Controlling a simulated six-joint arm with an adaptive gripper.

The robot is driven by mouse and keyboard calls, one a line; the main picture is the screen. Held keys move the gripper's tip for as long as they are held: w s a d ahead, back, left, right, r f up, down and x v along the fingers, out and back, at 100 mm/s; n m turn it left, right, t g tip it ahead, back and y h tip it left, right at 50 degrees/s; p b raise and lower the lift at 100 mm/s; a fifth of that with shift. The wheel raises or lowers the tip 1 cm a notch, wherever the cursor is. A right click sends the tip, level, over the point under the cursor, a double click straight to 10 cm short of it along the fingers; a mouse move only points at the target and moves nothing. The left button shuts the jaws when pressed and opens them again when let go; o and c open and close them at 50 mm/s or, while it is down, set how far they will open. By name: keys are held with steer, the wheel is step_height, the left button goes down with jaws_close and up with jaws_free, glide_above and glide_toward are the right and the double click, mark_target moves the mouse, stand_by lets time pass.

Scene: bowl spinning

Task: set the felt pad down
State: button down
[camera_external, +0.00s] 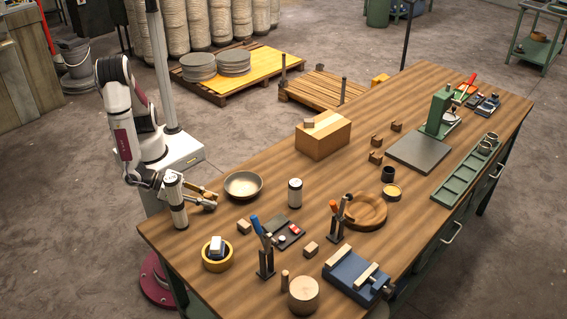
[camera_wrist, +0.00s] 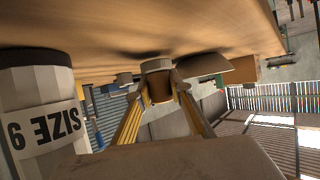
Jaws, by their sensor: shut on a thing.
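My gripper (camera_external: 207,198) is over the near left end of the wooden table, with its tan fingers pointing right. In the wrist view, which is upside down, the fingers (camera_wrist: 158,88) are closed on a small brown piece (camera_wrist: 160,90), taken to be the felt pad. A paler round face of it shows toward the table. I cannot tell whether it touches the tabletop. A grey-white canister (camera_external: 177,205) stands close beside my gripper; its "SIZE" label (camera_wrist: 48,130) shows in the wrist view. The fingers partly hide the held piece.
A shallow metal bowl (camera_external: 243,185) sits just right of my gripper. A yellow-rimmed round dish (camera_external: 217,262) and a small wooden block (camera_external: 244,227) are in front. Bare table (camera_external: 165,240) lies at the near left.

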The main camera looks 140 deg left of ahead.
mark_target(208, 195)
step_height(208, 195, up, 17)
stand_by(0.9)
stand_by(0.6)
steer(key=w+d+r+m+t+h, duration=0.1)
steer(key=w+d+r+m+h, duration=0.2)
steer(key=w, duration=0.6)
steer(key=w+d+r+m+t, duration=0.1)
steer(key=w+d+r, duration=0.1)
steer(key=w+r, duration=0.45)
steer(key=w+d+r+m+t+h, duration=0.1)
steer(key=w+d+r+m+h, duration=0.15)
steer(key=w, duration=0.75)
steer(key=w+d+f+n+y, duration=0.3)
steer(key=w+f, duration=0.3)
steer(key=w, duration=0.4)
steer(key=w+d+f+n+g+y, duration=0.1)
steer(key=f, duration=0.6)
steer(key=w+d+f+n+g+y, duration=0.1)
steer(key=d+f, duration=0.1)
steer(key=f, duration=0.4)
steer(key=shift+w+d+f+n, duration=0.2)
steer(key=shift+w+f+n, duration=0.05)
steer(key=shift+f+n, duration=0.1)
